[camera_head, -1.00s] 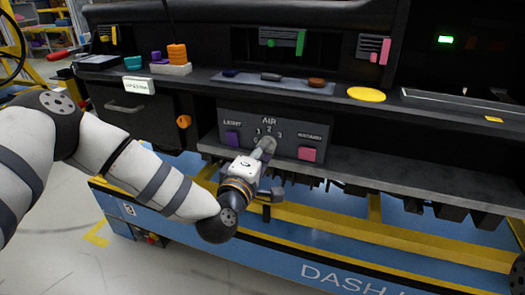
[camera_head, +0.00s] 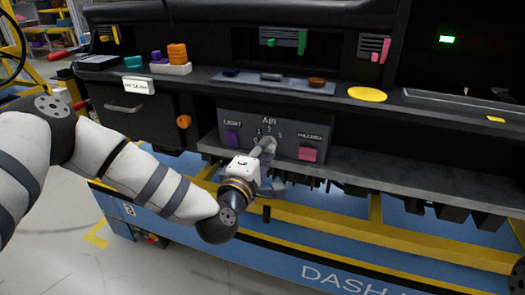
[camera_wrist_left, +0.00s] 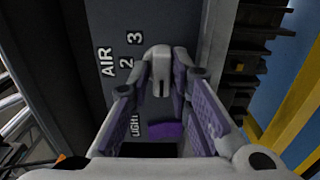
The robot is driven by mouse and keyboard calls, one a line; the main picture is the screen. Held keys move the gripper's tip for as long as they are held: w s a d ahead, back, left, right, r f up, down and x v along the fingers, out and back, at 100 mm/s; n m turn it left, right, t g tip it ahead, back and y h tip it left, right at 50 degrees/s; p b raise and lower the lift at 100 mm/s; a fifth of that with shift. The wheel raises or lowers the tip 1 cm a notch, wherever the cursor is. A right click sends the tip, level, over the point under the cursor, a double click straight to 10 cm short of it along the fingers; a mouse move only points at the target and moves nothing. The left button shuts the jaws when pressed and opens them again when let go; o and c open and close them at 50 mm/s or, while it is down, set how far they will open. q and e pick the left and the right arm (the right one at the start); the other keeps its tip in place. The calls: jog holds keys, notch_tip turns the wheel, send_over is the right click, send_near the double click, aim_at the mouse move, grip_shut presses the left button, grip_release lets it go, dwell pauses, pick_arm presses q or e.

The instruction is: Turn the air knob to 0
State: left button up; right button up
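The grey air knob (camera_head: 270,146) sits on the dark panel under the word AIR. Its dial numbers 1, 2 and 3 show around it; 0 is not clear. My left gripper (camera_head: 264,150) is at the knob, its fingers hiding part of it. In the left wrist view the knob (camera_wrist_left: 160,66) stands between the two purple-padded fingers (camera_wrist_left: 162,88), which close in on both sides of it. The 2 and 3 show beside it; 0 and 1 are hidden there. I cannot read exactly where the knob points. My right gripper is not in view.
A purple light button (camera_head: 232,138) is left of the knob and a pink button (camera_head: 308,155) right of it. A ledge (camera_head: 390,172) runs below the panel. A shelf above holds small parts and a yellow disc (camera_head: 367,94).

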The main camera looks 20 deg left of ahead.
pick_arm(q)
jog(key=shift+o, duration=0.3)
jog(key=s, duration=1.2)
jog(key=shift+a, duration=0.15)
